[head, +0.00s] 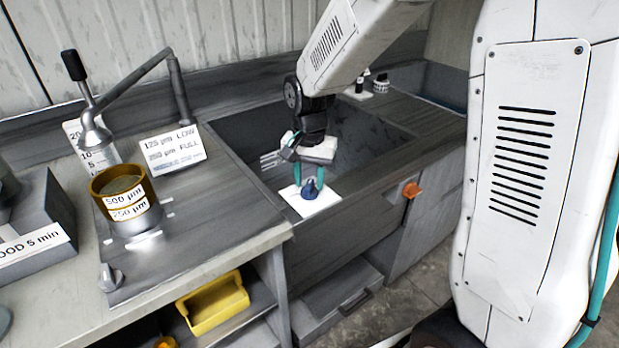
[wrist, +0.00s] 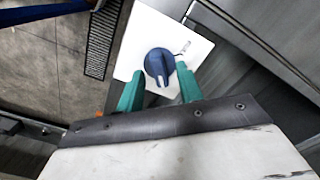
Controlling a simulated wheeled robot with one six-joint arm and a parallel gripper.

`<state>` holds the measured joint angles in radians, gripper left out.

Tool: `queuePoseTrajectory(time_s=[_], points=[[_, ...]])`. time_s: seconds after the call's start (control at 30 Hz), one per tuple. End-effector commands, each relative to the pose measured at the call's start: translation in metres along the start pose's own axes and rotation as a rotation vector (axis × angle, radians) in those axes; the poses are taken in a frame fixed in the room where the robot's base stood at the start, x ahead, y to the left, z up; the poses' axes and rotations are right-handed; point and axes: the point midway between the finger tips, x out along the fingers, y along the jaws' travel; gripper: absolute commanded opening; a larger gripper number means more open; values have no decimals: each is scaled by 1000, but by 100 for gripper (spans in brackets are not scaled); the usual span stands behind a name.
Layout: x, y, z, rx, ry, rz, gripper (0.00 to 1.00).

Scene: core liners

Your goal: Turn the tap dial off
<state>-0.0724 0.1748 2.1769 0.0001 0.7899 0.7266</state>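The blue tap dial (head: 311,189) sits on a white plate (head: 323,206) at the front rim of the sink. In the wrist view the dial (wrist: 159,64) has a raised grip bar, and the white plate (wrist: 193,47) carries a small mark to the right of the dial. My gripper (head: 309,176) is over the dial, its teal fingers pointing down. In the wrist view my gripper (wrist: 160,74) has its fingers apart, one on each side of the dial's near edge. The right finger looks very close to the dial; I cannot tell whether it touches.
The sink basin (head: 240,128) lies behind the dial. An orange knob (head: 411,189) is on the cabinet front to the right. A brass-coloured sieve (head: 124,190), a label card (head: 172,150) and a grey knob (head: 110,277) are on the left counter. A yellow bin (head: 213,305) sits below.

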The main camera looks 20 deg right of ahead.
Motion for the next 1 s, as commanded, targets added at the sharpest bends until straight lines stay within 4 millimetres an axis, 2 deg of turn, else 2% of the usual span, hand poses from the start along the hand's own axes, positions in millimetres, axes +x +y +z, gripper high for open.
queuePoseTrajectory(time_s=[0.3, 0.5, 1.0], points=[[-51, -1, -1, 0, 4, -4, 36], [-72, -1, -1, 0, 3, -3, 36], [-75, 0, 0, 0, 1, -1, 36]])
